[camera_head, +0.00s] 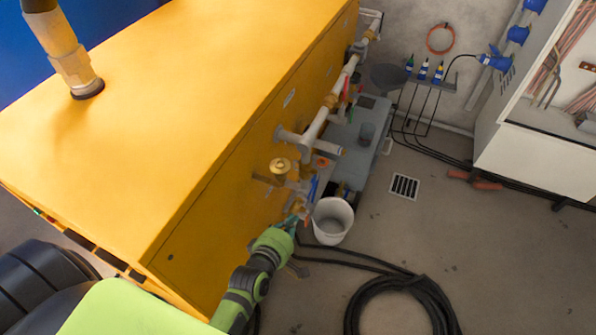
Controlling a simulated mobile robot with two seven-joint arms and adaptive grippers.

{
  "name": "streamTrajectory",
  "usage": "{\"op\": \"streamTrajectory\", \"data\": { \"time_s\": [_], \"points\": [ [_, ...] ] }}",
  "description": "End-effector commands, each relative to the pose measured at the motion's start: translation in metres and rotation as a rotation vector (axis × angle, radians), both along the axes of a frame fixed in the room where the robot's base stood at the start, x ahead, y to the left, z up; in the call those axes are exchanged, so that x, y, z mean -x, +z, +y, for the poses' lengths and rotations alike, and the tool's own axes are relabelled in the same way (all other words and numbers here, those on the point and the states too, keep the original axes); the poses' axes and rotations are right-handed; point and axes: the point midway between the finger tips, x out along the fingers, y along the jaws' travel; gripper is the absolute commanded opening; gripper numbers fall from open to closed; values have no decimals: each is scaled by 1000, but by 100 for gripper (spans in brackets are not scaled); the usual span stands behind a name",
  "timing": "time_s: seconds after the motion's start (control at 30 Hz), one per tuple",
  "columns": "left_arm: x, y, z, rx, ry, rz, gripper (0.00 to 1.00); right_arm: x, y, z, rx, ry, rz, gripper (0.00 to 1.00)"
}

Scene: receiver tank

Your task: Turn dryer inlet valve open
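A run of grey pipes (322,122) with brass fittings and small valve handles follows the right side of the big yellow cabinet (190,90). A blue handle (314,188) stands at the near end, next to brass parts. A red handle (342,112) sits further along. No label is readable, so I cannot tell which one is the dryer inlet valve. My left gripper (297,218) is at the near end of the pipes, just below the blue handle and beside the white bucket. Its fingertips are small and partly merged with the fittings; contact is unclear. My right gripper is out of view.
A white bucket (332,222) stands on the floor close to my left gripper. A coiled black hose (405,300) lies at the bottom. A floor drain (404,186), a red-handled tool (475,180) and a white cabinet (535,150) are to the right. Middle-right floor is mostly clear.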

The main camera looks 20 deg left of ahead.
Motion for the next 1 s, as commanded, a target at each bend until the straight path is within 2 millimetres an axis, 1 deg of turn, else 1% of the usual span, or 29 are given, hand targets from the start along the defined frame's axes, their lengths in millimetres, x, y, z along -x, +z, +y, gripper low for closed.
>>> {"op": "streamTrajectory", "data": {
  "time_s": [0.03,0.07,0.17,0.23,0.37,0.5,0.8,1.0],
  "points": [
    [2,6,-4,23,2,11,0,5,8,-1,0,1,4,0],
    [2,6,-5,34,4,14,0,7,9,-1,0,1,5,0],
    [0,1,-8,52,7,19,0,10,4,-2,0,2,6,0],
    [-5,-4,-8,52,7,18,0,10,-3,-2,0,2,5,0],
    [-23,-15,-9,52,8,14,0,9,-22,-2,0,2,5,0],
    [-47,-27,-9,49,8,14,0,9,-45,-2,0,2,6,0],
    [-94,-47,-11,48,7,14,0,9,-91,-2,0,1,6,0],
    [-114,-54,-11,47,7,16,0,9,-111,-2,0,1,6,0]
  ]
}}
